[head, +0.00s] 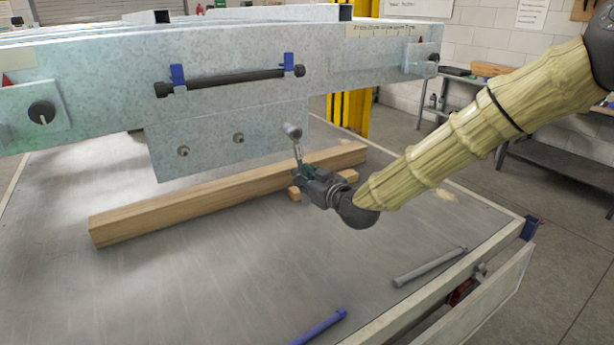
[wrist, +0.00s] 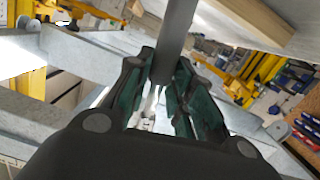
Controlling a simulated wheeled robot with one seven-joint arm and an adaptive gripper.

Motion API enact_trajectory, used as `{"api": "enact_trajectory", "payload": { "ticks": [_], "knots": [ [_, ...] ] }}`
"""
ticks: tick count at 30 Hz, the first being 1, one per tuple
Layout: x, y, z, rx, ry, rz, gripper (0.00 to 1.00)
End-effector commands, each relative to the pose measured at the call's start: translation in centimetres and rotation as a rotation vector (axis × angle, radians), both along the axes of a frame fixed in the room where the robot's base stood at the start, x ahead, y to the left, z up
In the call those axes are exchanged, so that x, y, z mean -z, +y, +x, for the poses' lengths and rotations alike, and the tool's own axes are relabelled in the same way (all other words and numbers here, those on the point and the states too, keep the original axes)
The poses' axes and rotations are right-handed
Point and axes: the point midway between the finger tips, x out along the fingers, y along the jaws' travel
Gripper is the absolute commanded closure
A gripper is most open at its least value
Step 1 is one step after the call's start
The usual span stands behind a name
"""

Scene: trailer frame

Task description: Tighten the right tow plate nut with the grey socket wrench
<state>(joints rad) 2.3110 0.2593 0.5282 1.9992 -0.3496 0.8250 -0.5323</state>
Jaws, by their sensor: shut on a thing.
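The tow plate (head: 210,160) hangs below the front beam of the trailer frame. It carries a left nut (head: 183,151) and a right tow plate nut (head: 238,138). My gripper (head: 308,172) is shut on the grey socket wrench (head: 298,152), whose round socket head (head: 292,131) points up. In the head view the head overlaps the plate's right edge, right of the right nut and apart from it. Its depth from the plate is unclear. In the wrist view the wrench's grey shaft (wrist: 177,40) stands between my gripper's green-padded fingers (wrist: 165,95). Neither nut is recognisable there.
A wooden beam (head: 150,217) lies on the bench below the plate, with a small wood block by my gripper. A grey bar tool (head: 430,267) and a blue one (head: 318,327) lie at the front. A black bar (head: 225,80) is clipped to the frame.

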Motion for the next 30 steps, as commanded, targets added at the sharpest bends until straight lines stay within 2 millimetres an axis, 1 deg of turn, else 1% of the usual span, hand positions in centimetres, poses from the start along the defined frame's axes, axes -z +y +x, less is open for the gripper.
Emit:
{"api": "enact_trajectory", "payload": {
  "ticks": [3, 14, 22, 30],
  "knots": [
    [0.0, 0.3, -0.2, 0.000, 0.017, 0.025, 1.00],
    [0.0, 0.4, -0.3, 0.000, 0.026, 0.037, 1.00],
    [0.1, 1.6, -1.1, 0.001, 0.095, 0.133, 1.00],
    [0.0, 1.9, -1.3, 0.001, 0.112, 0.155, 1.00]
  ]
}}
